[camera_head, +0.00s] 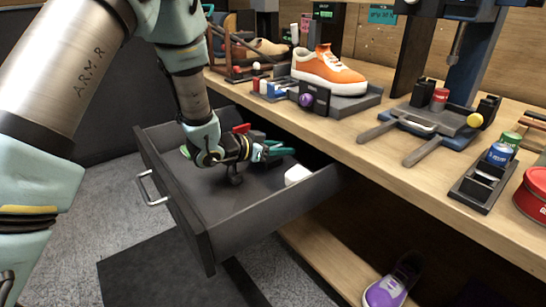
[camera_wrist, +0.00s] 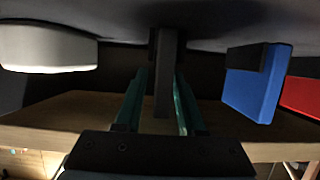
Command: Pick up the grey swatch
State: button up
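A dark grey upright bar (camera_wrist: 167,80), which looks like the grey swatch, stands in the middle of the wrist view. My gripper (camera_wrist: 162,90) has its two teal fingers apart, one on each side of the bar. A gap shows between the left finger and the bar; contact on the right side cannot be told. In the head view my gripper (camera_head: 284,151) is low inside the open grey drawer (camera_head: 251,231), fingers spread towards the bench. The grey swatch cannot be made out there.
A white block (camera_head: 297,174) lies in the drawer near its right side; it also shows in the wrist view (camera_wrist: 48,48). The drawer walls and bench edge (camera_head: 345,150) surround my gripper.

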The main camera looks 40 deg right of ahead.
grip_shut()
dwell(0.5)
